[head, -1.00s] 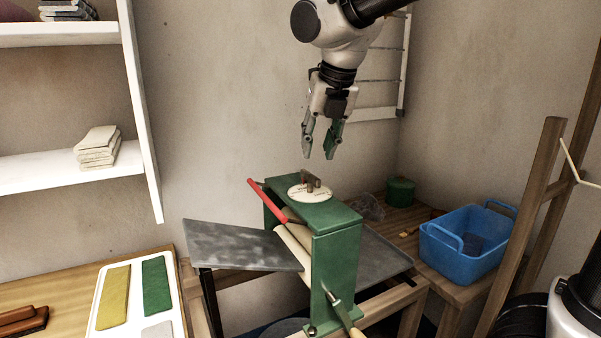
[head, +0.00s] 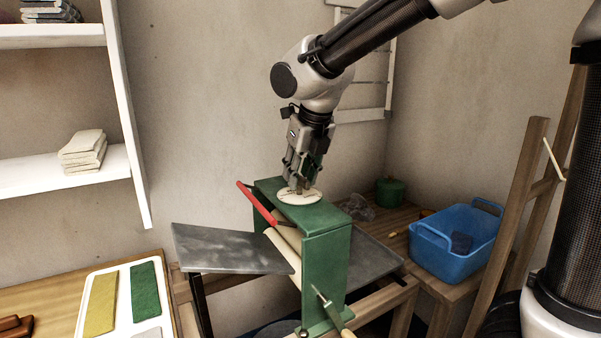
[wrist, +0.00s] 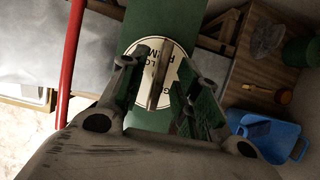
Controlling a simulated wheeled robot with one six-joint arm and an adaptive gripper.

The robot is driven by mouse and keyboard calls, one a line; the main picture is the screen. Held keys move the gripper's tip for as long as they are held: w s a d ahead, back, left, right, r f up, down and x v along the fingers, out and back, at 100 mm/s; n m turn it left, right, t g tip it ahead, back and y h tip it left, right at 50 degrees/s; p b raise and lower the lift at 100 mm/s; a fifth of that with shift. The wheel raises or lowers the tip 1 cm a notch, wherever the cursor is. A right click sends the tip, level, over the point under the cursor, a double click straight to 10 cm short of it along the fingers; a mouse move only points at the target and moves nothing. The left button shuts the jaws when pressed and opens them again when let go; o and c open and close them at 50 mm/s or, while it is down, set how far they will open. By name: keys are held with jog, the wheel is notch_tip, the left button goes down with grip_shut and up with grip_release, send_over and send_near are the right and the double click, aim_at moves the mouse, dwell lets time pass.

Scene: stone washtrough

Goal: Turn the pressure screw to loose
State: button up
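The pressure screw is a brown bar handle (wrist: 161,77) over a round cream dial (head: 312,197) on top of the green mangle frame (head: 327,218). The dial also shows in the wrist view (wrist: 177,62), with lettering partly covered by the bar and fingers. My gripper (head: 298,186) points down at the dial. In the wrist view its green-padded fingers (wrist: 163,85) stand on either side of the bar, with gaps seeming to show between bar and pads. The head view hides most of the bar behind the fingers.
A red lever (head: 256,203) slants beside the frame's top left. A crank handle (head: 332,308) sticks out at the front. Grey metal trays (head: 225,248) flank the rollers. A blue basket (head: 455,250) and green pot (head: 390,191) stand on the bench at right.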

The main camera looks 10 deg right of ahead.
grip_shut()
jog(key=shift+m, duration=0.3)
